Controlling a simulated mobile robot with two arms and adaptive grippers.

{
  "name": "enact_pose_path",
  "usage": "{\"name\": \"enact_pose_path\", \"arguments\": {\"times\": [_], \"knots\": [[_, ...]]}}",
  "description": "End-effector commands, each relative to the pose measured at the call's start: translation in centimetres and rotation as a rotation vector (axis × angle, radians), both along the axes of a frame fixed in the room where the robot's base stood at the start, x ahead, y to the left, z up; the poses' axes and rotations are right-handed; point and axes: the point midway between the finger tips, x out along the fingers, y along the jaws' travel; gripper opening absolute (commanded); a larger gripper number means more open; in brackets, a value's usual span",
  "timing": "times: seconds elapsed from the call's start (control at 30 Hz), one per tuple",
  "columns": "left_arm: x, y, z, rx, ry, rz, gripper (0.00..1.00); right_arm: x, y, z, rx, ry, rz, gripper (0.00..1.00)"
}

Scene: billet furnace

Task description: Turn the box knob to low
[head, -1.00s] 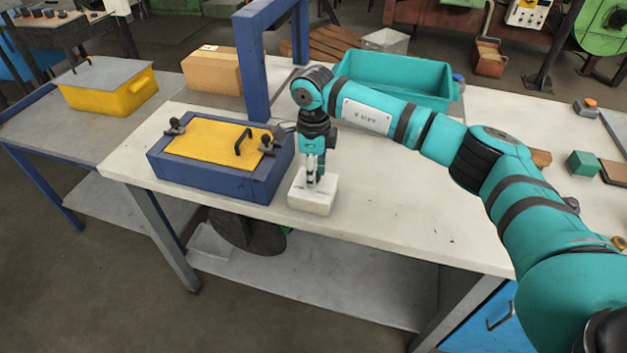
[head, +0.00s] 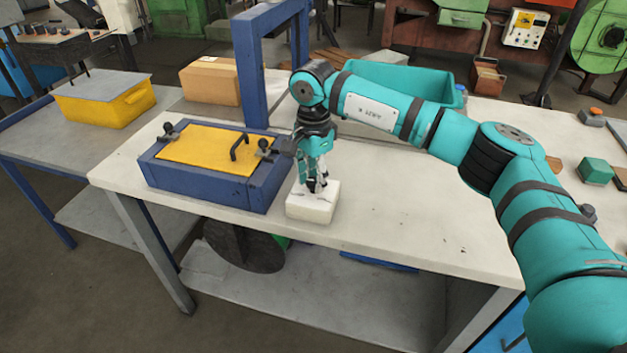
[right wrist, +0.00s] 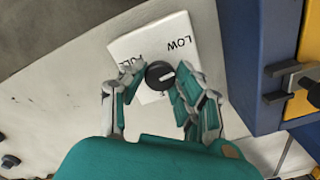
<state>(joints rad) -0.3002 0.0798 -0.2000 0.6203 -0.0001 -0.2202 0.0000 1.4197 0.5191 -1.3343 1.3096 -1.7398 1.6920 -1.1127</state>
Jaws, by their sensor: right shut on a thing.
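The white control box (head: 312,209) stands on the bench to the right of the blue case, and it also shows in the right wrist view (right wrist: 190,28). Its top carries the words LOW and FULL, partly covered by the fingers. A round black knob (right wrist: 159,75) with a pale pointer mark sits on top of the box. My right gripper (head: 314,186) reaches down onto the box from above. In the right wrist view its fingers (right wrist: 152,88) are shut on the knob from both sides. My left gripper is not in view.
A blue case (head: 217,187) with a yellow lid and clamps stands close to the left of the box. A blue frame (head: 252,75) rises behind it. A teal bin (head: 400,82) stands at the back. The white bench top (head: 420,218) in front and to the right is clear.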

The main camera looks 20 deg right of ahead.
Motion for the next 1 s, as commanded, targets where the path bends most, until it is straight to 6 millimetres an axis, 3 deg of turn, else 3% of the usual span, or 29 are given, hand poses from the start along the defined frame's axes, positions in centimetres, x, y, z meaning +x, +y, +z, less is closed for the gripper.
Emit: {"name": "enact_pose_path", "arguments": {"times": [0.7, 0.73, 0.9, 1.0], "knots": [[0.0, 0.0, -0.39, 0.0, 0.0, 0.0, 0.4, 0.15, -0.02, 0.26, 0.001, -0.007, 0.074, 0.0], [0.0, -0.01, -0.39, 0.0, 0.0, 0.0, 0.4, 0.15, -0.02, 0.26, 0.001, -0.007, 0.074, 0.34], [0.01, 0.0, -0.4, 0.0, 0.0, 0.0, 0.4, 0.11, -0.02, 0.18, 0.001, -0.005, 0.074, 0.55], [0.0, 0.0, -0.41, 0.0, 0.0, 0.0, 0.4, 0.08, -0.02, 0.13, 0.001, -0.003, 0.074, 0.55]]}}
